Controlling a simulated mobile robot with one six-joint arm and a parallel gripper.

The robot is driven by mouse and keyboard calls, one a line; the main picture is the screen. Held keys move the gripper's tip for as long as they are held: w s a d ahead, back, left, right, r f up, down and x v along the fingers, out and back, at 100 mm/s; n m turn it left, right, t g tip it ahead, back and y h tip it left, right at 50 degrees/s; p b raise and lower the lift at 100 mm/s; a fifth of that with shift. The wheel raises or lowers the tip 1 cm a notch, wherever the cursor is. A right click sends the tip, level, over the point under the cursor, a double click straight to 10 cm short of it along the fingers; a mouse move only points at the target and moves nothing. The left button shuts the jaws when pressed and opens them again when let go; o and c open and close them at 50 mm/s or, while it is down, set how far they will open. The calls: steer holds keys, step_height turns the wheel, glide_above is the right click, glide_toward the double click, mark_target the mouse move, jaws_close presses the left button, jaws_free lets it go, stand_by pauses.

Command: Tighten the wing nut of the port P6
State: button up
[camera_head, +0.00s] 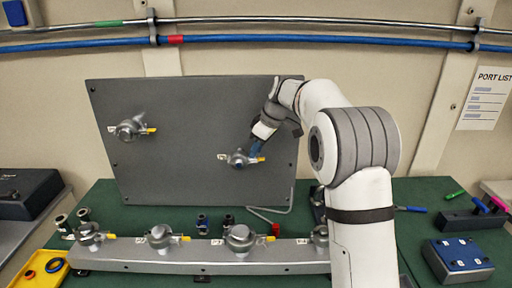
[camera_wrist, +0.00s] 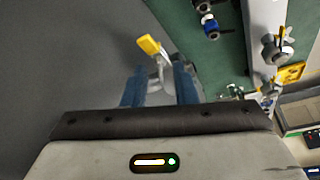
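A clamped port (camera_head: 238,158) with a yellow-tipped side piece sits on the right of the upright grey panel (camera_head: 200,110). Its label is too small to read, so I cannot tell whether it is P6. My gripper (camera_head: 256,148) reaches it from the upper right, its blue fingers at the yellow-tipped side. In the wrist view my gripper (camera_wrist: 160,88) has its two blue fingers on either side of a small metal piece below the yellow tip (camera_wrist: 149,45). Whether they press on it is unclear. The wing nut is mostly hidden between the fingers.
Another port (camera_head: 130,129) is on the panel's left. A grey rail (camera_head: 200,255) with several clamped ports runs along the front of the green table. A bent rod with a red end (camera_head: 274,230) and small fittings (camera_head: 203,224) lie between. A yellow tray (camera_head: 50,280) is front left.

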jaws_close()
stand_by(0.4)
steer(key=shift+f+b, duration=0.1)
steer(key=shift+b, duration=0.3)
steer(key=shift+m+t+b, duration=0.3)
steer(key=shift+m, duration=0.5)
steer(key=shift+c, duration=2.4)
jaws_free()
steer(key=o, duration=0.5)
